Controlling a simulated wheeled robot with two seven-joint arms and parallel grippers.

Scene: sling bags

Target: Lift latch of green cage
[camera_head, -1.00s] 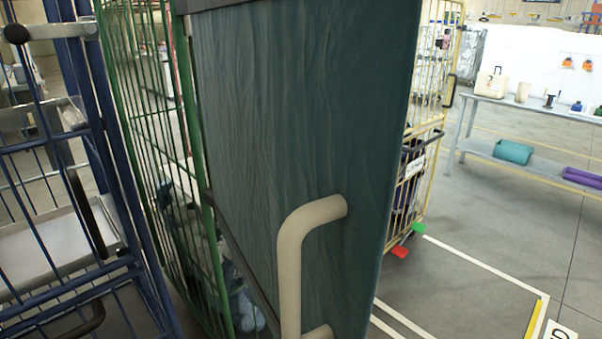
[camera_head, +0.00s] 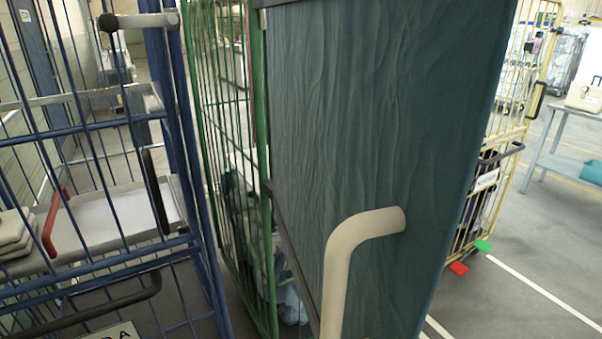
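The green cage (camera_head: 262,200) stands left of centre, its green wire side running back into the room. A dark teal fabric panel (camera_head: 390,120) fills the middle and covers most of what is behind it. A beige tubular handle (camera_head: 345,250) sticks out low on this panel. I cannot make out the latch of the green cage. Several crumpled items (camera_head: 240,200) show behind its wires. Neither of my grippers is in view.
A blue cage (camera_head: 190,190) with metal shelves (camera_head: 110,225) and a black handle (camera_head: 90,315) stands close on the left. A yellow cage (camera_head: 515,120) with red and green floor pedals stands behind on the right. Free floor (camera_head: 500,310) lies at the lower right, near a grey table (camera_head: 560,140).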

